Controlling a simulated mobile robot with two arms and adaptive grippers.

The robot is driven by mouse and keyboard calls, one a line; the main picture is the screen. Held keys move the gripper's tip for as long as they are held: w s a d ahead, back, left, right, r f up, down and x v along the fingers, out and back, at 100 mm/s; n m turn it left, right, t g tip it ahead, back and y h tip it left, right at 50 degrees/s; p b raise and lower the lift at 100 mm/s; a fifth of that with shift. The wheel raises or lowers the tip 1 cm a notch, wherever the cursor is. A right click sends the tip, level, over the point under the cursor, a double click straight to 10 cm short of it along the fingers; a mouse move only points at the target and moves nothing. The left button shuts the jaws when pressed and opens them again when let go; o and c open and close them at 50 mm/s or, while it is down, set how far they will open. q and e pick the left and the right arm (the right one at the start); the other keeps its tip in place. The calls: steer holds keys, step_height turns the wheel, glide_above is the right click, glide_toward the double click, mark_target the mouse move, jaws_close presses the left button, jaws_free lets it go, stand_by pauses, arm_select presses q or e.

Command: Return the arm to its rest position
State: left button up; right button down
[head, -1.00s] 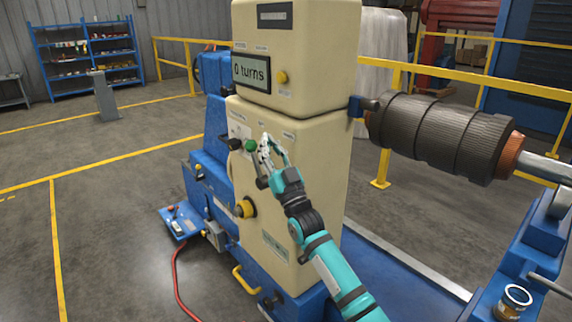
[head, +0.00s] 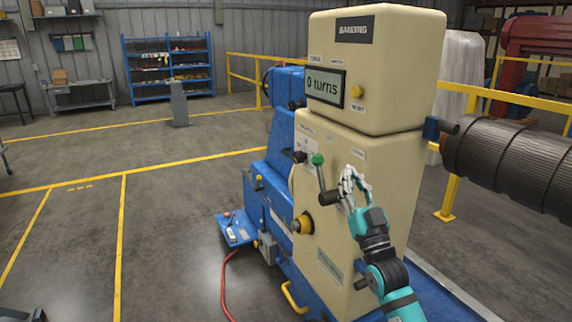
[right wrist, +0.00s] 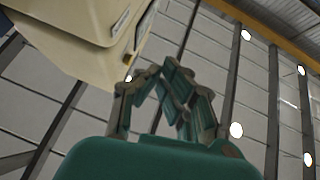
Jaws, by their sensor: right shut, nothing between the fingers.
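My right arm, teal and dark grey, comes up from the bottom right of the head view. Its gripper (head: 346,184) is shut and empty in front of the cream machine cabinet (head: 372,150), close to a lever with a green knob (head: 317,159). I cannot tell whether it touches the lever. In the right wrist view the gripper (right wrist: 165,75) points up toward the roof, with a corner of the cabinet (right wrist: 75,40) at the upper left. My left gripper is not in view.
The cabinet display (head: 324,88) reads "0 turns". A dark ribbed rotor (head: 510,160) is at the right. A blue shelf (head: 168,68) and a grey post (head: 179,104) stand far back. A red hose (head: 224,285) lies on the floor.

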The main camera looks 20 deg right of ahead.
step_height(320, 180, down, 40)
steer(key=a+r+g, duration=0.1)
steer(key=a+g, duration=0.2)
steer(key=g, duration=0.7)
steer(key=s+a+f+g, duration=0.1)
steer(key=s+f+g, duration=0.1)
steer(key=s+f, duration=0.35)
steer(key=s+a+f+n+g+y, duration=0.1)
steer(key=s+a+f+g, duration=0.15)
steer(key=f, duration=0.65)
steer(key=s+a+f+g, duration=0.1)
steer(key=s+f, duration=0.3)
steer(key=f, duration=0.3)
steer(key=s+a+f+g, duration=0.2)
steer(key=s+f, duration=0.4)
steer(key=s, duration=0.7)
steer(key=s+a+f+n+g, duration=0.1)
steer(key=s+f+g, duration=0.3)
steer(key=s, duration=0.8)
steer(key=s+a+f+g, duration=0.3)
steer(key=s+f, duration=0.6)
steer(key=s, duration=0.4)
steer(key=shift+s+a+n+y, duration=0.15)
steer(key=shift+s+n+y, duration=0.15)
steer(key=shift+n+y, duration=0.1)
